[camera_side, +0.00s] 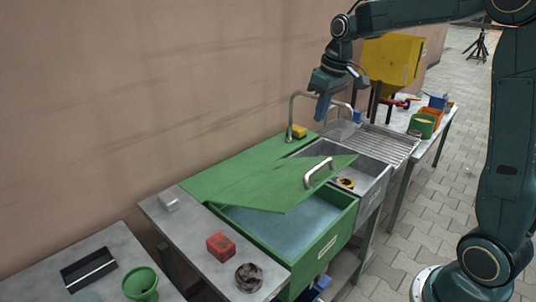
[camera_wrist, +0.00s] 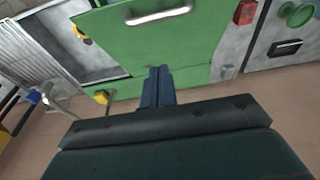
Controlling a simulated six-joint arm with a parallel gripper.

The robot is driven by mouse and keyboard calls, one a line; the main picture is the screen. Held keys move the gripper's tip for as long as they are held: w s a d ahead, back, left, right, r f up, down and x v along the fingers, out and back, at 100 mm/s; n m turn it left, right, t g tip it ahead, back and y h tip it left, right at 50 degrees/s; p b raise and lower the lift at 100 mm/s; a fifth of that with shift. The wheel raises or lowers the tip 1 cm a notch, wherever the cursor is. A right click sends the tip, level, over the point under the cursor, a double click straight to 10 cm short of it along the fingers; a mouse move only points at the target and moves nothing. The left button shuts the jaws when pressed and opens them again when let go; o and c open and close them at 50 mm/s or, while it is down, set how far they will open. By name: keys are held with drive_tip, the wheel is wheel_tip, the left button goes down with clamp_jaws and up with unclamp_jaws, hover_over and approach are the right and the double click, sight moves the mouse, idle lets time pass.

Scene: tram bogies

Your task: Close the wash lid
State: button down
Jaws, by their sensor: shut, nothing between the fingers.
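The wash lid (camera_side: 268,182) is a green panel with a silver handle (camera_side: 318,172). It stands partly open, tilted over the green wash tank (camera_side: 322,240), and bluish liquid (camera_side: 285,229) shows below its raised front edge. In the wrist view the lid (camera_wrist: 150,42) lies beyond my fingers, with its handle (camera_wrist: 158,15) at the top. My gripper (camera_side: 322,108) is shut and empty. It hangs above the tap and the back of the sink, higher than the lid and apart from it. Its closed fingers also show in the wrist view (camera_wrist: 157,84).
A tap (camera_side: 291,112) rises behind the sink (camera_side: 345,165), with a yellow sponge (camera_side: 299,131) beside it. A red block (camera_side: 221,246) and a dark round item (camera_side: 249,277) lie on the left bench.

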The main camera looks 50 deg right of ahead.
drive_tip(key=shift+w+a+r+g, duration=0.1)
drive_tip(key=shift+a+r+g, duration=0.05)
drive_tip(key=shift+r, duration=0.2)
drive_tip(key=shift+w+a+r+g, duration=0.1)
drive_tip(key=shift+r+g, duration=0.05)
drive_tip(key=shift+r, duration=0.2)
drive_tip(key=shift+f, duration=0.1)
hover_over(321, 165)
drive_tip(key=w, duration=0.2)
wheel_tip(321, 165, down, 11)
drive_tip(key=shift+s+f, duration=0.2)
drive_tip(key=shift+f, duration=0.3)
drive_tip(key=shift+s+f, duration=0.15)
drive_tip(key=shift+f, duration=0.3)
drive_tip(key=shift+s+f+t, duration=0.2)
drive_tip(key=shift+s+f, duration=0.25)
drive_tip(key=shift+f, duration=0.2)
drive_tip(key=shift+s+f+t, duration=0.2)
drive_tip(key=shift+s+f, duration=0.2)
drive_tip(key=shift+f, duration=0.2)
drive_tip(key=s+f, duration=0.2)
drive_tip(key=f, duration=0.2)
drive_tip(key=s+f, duration=0.1)
drive_tip(key=f, duration=0.3)
drive_tip(key=s+f, duration=0.2)
drive_tip(key=f, duration=0.3)
drive_tip(key=shift+s, duration=0.35)
